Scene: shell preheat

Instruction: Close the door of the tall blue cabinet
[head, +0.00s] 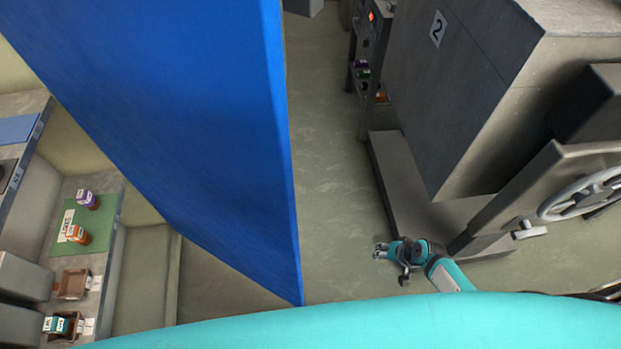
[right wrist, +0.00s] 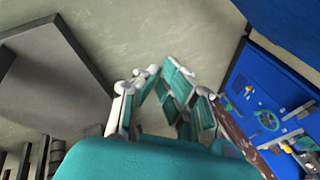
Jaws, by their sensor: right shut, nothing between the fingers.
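A tall blue panel (head: 215,130) of the blue cabinet fills the upper left middle of the head view; I cannot tell for sure whether it is the door or a side. The right wrist view shows a blue surface (right wrist: 290,25) at the upper right and, below it, a blue panel with tools (right wrist: 255,95) in front of it. My right gripper (head: 378,250) is shut and empty, low over the floor, to the right of the blue panel and apart from it. Its fingers also show in the right wrist view (right wrist: 160,75). My left gripper is out of view.
A big grey machine marked 2 (head: 460,90) stands at the right on a grey base (head: 410,185), with a handwheel (head: 585,195) beside it. A counter with a green mat (head: 100,222) and small labelled items is at the left. Bare floor (head: 335,150) lies between panel and machine.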

